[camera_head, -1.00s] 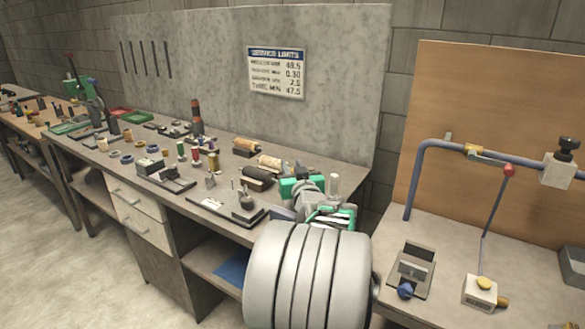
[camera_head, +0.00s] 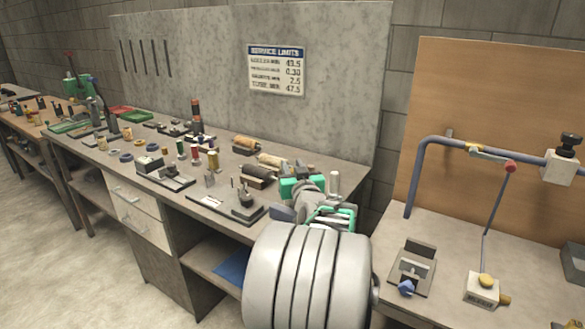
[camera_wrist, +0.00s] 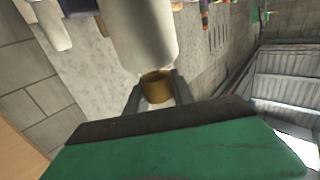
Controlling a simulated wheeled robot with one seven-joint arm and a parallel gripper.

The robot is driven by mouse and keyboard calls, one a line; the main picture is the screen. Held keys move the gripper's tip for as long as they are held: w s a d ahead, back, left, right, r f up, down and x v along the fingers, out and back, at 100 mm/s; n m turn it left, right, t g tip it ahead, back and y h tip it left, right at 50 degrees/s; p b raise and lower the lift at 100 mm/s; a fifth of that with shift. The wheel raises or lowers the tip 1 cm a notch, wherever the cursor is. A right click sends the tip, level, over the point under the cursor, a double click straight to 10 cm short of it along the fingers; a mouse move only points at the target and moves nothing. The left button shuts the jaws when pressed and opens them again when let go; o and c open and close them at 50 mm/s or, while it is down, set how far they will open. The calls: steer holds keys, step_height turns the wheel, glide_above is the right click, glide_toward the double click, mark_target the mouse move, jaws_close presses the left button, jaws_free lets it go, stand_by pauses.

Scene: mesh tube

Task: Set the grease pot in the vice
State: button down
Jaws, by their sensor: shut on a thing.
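My gripper (camera_head: 318,208), with green parts, is above the front right part of the long bench. In the wrist view its dark fingers (camera_wrist: 157,92) are shut around a brass-coloured round part (camera_wrist: 156,86). A large white cylinder (camera_wrist: 145,35) adjoins that part; together they look like the grease pot. A pale upright cylinder (camera_head: 333,183) beside the gripper in the head view seems to be the same pot. The likely vice (camera_head: 412,270) is a small grey fixture with an upright plate and blue knob on the right bench, clear of the gripper.
A bent blue-grey pipe (camera_head: 425,165) and a red-knobbed lever (camera_head: 510,166) rise over the right bench. A pale block with a yellow knob (camera_head: 482,288) stands right of the fixture. Rolls, spools and small fixtures crowd the long bench (camera_head: 200,208).

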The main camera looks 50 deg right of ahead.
steer(key=shift+f+b, duration=0.6)
steer(key=shift+b, duration=0.15)
stand_by(0.5)
steer(key=c, duration=1)
jaws_free()
steer(key=shift+f, duration=0.1)
steer(key=shift+s, duration=0.1)
